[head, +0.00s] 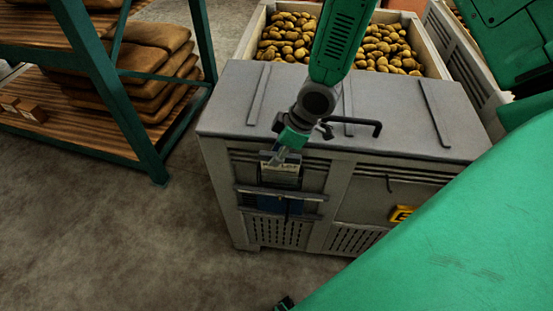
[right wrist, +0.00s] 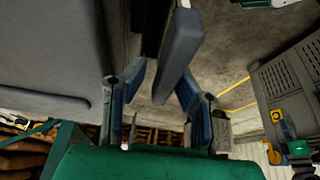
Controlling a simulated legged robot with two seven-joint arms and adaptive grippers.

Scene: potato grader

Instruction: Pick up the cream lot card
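A pale cream card (head: 281,174) with dark print at its top stands upright at the front of the grey lidded bin (head: 232,150), behind a slat. Blue material (head: 281,204) shows below it. My right gripper (head: 279,159) reaches down in front of the bin, at the card's top edge; contact is unclear. In the right wrist view my right gripper (right wrist: 160,82) has its blue-padded fingers apart, with a grey slab (right wrist: 180,55) showing between and beyond them. I cannot make out the card there. My left gripper is not clearly visible.
A crate of potatoes (head: 243,45) stands behind the bin. A green shelf rack (head: 113,92) with brown sacks is at left. A yellow tag (head: 402,214) hangs at the bin's right. The floor at left is clear.

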